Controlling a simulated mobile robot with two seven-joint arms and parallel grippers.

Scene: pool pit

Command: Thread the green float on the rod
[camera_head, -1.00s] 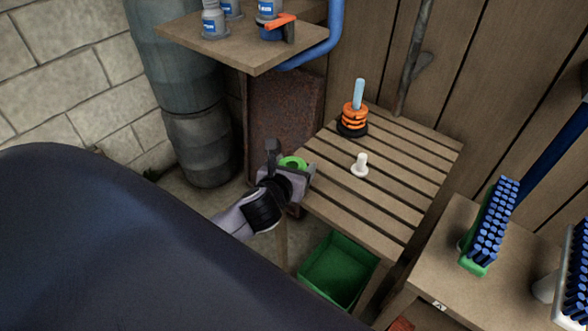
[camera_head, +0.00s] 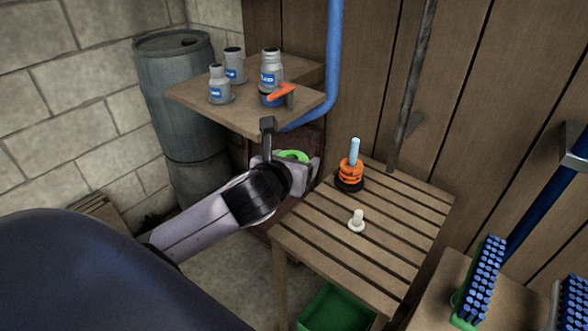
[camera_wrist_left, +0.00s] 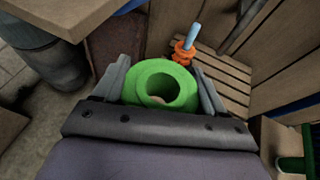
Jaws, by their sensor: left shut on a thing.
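My left gripper (camera_head: 292,160) is shut on the green float (camera_head: 296,155), a thick ring. The float also shows in the left wrist view (camera_wrist_left: 160,84), between the two fingers with its hole facing the camera. The rod (camera_head: 355,151) is light blue and stands upright on the slatted table, with orange rings (camera_head: 351,171) and a black piece around its lower part. Its upper part is bare. The gripper and float are to the left of the rod and apart from it, off the table's left edge. My right gripper is not in view.
The slatted table (camera_head: 330,245) bears a small white peg (camera_head: 357,220) in front of the rod. A wooden shelf (camera_head: 240,110) with several bottles and an orange-handled item (camera_head: 281,91) is above left. A blue pipe (camera_head: 333,60) runs behind. A green bin (camera_head: 335,310) is below the table.

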